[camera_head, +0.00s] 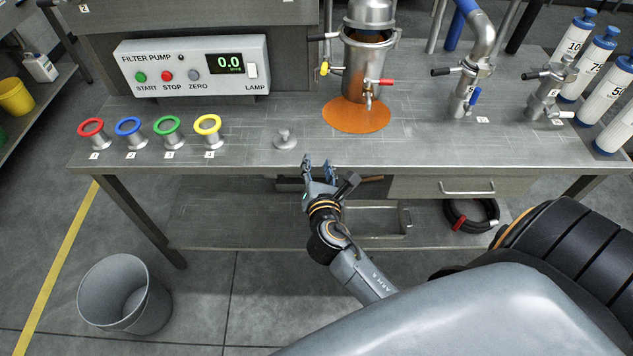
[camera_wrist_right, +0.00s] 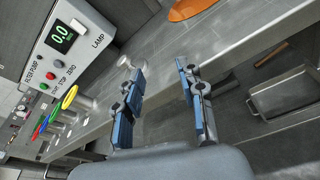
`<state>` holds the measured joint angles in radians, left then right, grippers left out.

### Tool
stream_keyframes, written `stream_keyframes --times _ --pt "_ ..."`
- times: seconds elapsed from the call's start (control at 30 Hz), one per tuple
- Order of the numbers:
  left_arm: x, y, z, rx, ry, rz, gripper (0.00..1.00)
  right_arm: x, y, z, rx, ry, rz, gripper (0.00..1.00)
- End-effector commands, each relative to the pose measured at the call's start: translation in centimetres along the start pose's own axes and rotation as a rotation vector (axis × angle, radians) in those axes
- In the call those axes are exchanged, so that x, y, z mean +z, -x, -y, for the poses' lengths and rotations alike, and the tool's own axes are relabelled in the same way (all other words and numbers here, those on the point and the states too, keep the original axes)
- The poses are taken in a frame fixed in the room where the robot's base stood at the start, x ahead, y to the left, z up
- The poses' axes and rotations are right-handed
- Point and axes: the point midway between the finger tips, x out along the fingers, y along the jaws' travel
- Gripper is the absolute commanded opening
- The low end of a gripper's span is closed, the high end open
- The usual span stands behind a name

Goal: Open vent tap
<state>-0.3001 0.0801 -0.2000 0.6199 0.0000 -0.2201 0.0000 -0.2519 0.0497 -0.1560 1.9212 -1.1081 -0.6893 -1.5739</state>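No tap carries a readable label saying vent. A steel filter vessel (camera_head: 368,65) stands at the back middle of the bench, with a yellow-handled tap (camera_head: 324,69) on its left and a red-handled tap (camera_head: 385,82) on its right. A black lever (camera_head: 323,37) sticks out left near its top. My right gripper (camera_head: 318,163) is open and empty at the bench's front edge, in front of the vessel and apart from every tap. In the right wrist view its two blue-grey fingers (camera_wrist_right: 160,78) are spread with nothing between them. My left gripper is not in view.
The orange disc (camera_head: 357,115) lies under the vessel. A small grey knob (camera_head: 284,138) stands near the front edge. The filter pump box (camera_head: 193,66) reads 0.0. Coloured rings (camera_head: 208,124) stand left; pipes with a blue-handled valve (camera_head: 474,97) and white bottles (camera_head: 602,95) stand right.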

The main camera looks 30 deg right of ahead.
Motion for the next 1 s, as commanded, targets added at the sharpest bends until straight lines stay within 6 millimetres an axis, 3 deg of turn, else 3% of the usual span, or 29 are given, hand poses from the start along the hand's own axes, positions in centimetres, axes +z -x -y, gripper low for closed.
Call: stream_keyframes --times 0.2,0.53,0.67,0.73,0.77,0.87,0.9,1.0 --pt "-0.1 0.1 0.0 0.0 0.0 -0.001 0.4 -1.7 -0.1 0.4 -0.003 -0.041 -0.041 0.39" --pt "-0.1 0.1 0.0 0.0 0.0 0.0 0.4 -1.9 -0.1 0.5 -0.003 -0.047 -0.046 0.39" --pt "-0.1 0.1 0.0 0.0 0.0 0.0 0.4 -3.2 -0.2 0.9 -0.009 -0.07 -0.073 0.13" --pt "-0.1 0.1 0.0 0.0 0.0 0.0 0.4 -5.9 -0.3 1.8 -0.022 -0.128 -0.133 0.0" --pt "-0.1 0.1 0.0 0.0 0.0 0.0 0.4 -7.7 -0.2 2.4 -0.033 -0.167 -0.171 0.0" --pt "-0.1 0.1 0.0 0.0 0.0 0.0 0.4 -15.7 0.8 5.7 -0.118 -0.363 -0.339 0.0" --pt "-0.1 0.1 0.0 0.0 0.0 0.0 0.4 -19.3 1.7 7.5 -0.175 -0.465 -0.41 0.0" --pt "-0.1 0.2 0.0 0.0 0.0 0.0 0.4 -26.8 4.8 11.9 -0.347 -0.713 -0.544 0.0"
